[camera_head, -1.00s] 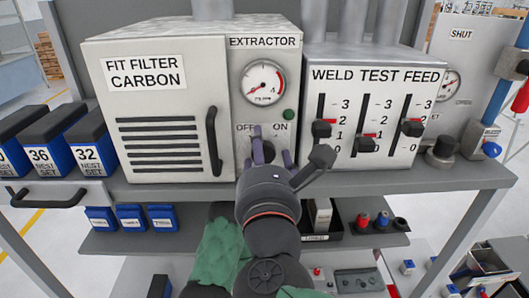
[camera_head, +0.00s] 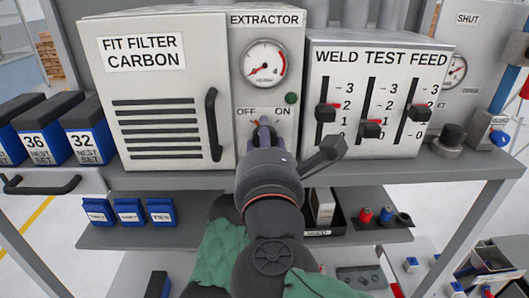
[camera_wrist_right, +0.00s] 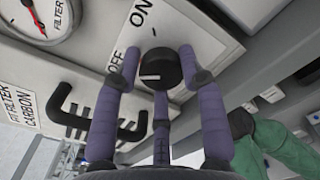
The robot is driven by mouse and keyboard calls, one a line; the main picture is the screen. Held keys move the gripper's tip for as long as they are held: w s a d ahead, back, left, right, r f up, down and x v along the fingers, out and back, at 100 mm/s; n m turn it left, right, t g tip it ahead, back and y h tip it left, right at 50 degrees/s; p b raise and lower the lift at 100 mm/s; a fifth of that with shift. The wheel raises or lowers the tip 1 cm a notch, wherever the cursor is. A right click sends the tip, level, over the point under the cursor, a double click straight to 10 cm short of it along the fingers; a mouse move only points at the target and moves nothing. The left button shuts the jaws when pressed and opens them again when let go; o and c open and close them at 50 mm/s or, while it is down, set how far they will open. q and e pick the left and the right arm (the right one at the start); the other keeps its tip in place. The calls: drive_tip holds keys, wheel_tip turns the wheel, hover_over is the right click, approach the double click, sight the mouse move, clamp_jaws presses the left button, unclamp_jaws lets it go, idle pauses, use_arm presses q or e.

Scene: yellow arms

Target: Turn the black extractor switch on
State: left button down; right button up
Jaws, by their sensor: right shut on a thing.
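The black extractor switch (camera_wrist_right: 160,68) is a round knob on the extractor panel under the OFF and ON labels. In the right wrist view a pale line on its face points left, towards the OFF side. My right gripper (camera_wrist_right: 160,82) is shut on the knob, with purple fingers on either side of it and a third finger below. In the head view the right gripper (camera_head: 264,132) covers most of the switch. The extractor box (camera_head: 226,60) carries a gauge (camera_head: 264,64) and a dark green light (camera_head: 291,98). My left gripper is out of view.
The filter door handle (camera_head: 212,125) stands out left of my gripper. The weld test feed box (camera_head: 379,90) with its sliders is close on the right. A shelf below holds blue boxes (camera_head: 129,211) and a black tray.

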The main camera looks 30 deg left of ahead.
drive_tip(key=m+b, duration=1.5)
drive_tip(key=b, duration=0.1)
drive_tip(key=shift+w+d+f+m, duration=0.1)
drive_tip(key=shift+d+f+m, duration=0.1)
drive_tip(key=shift+m, duration=0.2)
drive_tip(key=shift+b, duration=0.35)
drive_tip(key=o, duration=1.1)
drive_tip(key=v, duration=0.7)
drive_tip(key=shift+d, duration=0.25)
